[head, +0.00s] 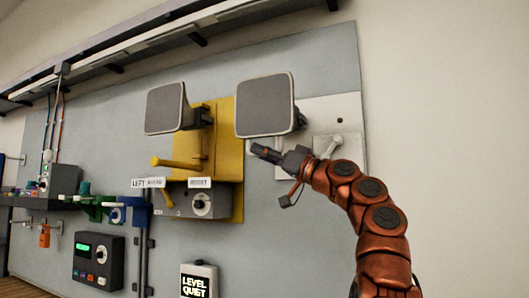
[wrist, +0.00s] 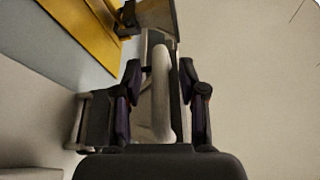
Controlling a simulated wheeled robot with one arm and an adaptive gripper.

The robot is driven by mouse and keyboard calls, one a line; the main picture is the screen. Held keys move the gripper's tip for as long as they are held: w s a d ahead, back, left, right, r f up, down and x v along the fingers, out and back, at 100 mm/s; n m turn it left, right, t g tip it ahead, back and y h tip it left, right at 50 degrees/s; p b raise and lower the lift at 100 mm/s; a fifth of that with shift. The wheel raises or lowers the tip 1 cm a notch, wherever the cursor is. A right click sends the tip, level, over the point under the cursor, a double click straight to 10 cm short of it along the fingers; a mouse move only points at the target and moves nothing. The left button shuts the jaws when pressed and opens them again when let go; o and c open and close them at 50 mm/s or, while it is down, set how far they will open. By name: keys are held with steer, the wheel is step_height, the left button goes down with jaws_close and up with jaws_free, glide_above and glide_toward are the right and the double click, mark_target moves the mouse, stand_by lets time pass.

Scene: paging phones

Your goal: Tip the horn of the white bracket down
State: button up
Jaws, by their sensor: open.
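The white bracket (head: 345,108) is a pale plate on the wall panel, at the right in the head view. Its horn (head: 264,106), with a square grey face, points out to the left of the plate and looks roughly level. A pale lever (head: 336,146) sticks out below it, partly behind my gripper. My gripper (head: 276,174) is open below the horn. In the wrist view a pale rounded bar (wrist: 161,90), likely that lever, lies between the spread fingers of my gripper (wrist: 162,95). Contact with either finger cannot be told.
To the left is a yellow bracket (head: 224,140) with its own horn (head: 165,108) and yellow lever (head: 175,163). A grey control box (head: 190,205) sits below it. A rail runs overhead. The wall at the right is bare.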

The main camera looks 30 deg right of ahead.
jaws_close()
stand_by(0.6)
